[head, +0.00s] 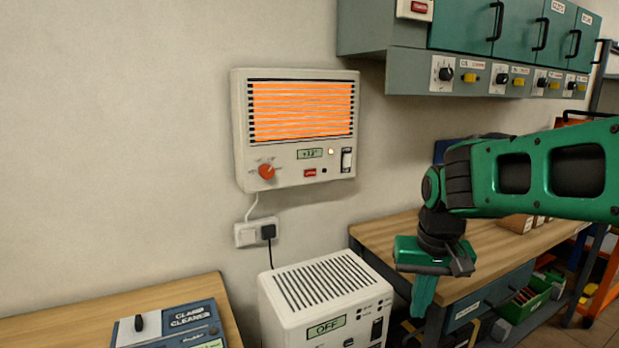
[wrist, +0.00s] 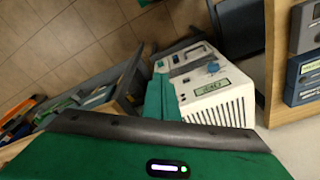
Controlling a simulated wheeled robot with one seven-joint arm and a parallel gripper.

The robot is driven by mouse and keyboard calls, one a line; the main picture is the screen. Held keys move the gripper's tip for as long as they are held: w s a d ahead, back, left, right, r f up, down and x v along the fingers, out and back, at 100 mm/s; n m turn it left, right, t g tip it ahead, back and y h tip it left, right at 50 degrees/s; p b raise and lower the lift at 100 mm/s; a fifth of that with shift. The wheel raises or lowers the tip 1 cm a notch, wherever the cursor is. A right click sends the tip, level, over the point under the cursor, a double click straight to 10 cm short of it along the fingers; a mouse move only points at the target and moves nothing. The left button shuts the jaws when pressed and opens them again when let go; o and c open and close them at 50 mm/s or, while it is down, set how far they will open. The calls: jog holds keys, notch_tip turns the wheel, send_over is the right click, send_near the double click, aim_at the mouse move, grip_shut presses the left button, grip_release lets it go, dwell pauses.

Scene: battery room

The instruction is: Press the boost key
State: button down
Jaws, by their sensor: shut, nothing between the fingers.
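A white wall heater (head: 240,130) with glowing orange slats hangs on the wall in the head view. Its lower panel has a small display (head: 310,154), an orange-red knob (head: 267,171), a small red key or label (head: 310,173) and a rocker switch (head: 347,160). The lettering is too small to read, so I cannot tell which part is the boost key. My gripper (head: 424,296) is shut and empty, pointing down, to the right of and below the heater, apart from it. Its green fingers (wrist: 160,98) also show in the wrist view.
A white slatted unit (head: 318,282) reading OFF stands below the heater; it also shows in the wrist view (wrist: 225,108). A workbench (head: 400,235) is behind my gripper. Green cabinets (head: 460,25) overhang at upper right. A wooden table (head: 60,325) is at lower left.

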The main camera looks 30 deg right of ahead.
aim_at(310, 173)
jog(key=w+a+r+m+t, duration=0.1)
jog(key=w+r+t, duration=0.2)
jog(key=w+r, duration=0.4)
jog(key=w+a+r+t, duration=0.1)
jog(key=w+r+t, duration=0.3)
jog(key=w, duration=2)
notch_tip(310, 173, up, 4)
jog(key=shift+r+m+t, duration=0.15)
jog(key=shift+m+t, duration=0.15)
jog(key=shift+m, duration=0.1)
jog(key=shift+w, duration=0.1)
jog(key=w, duration=0.8)
jog(key=shift+w, duration=0.35)
jog(key=shift+w+d, duration=0.1)
jog(key=shift+w, duration=0.25)
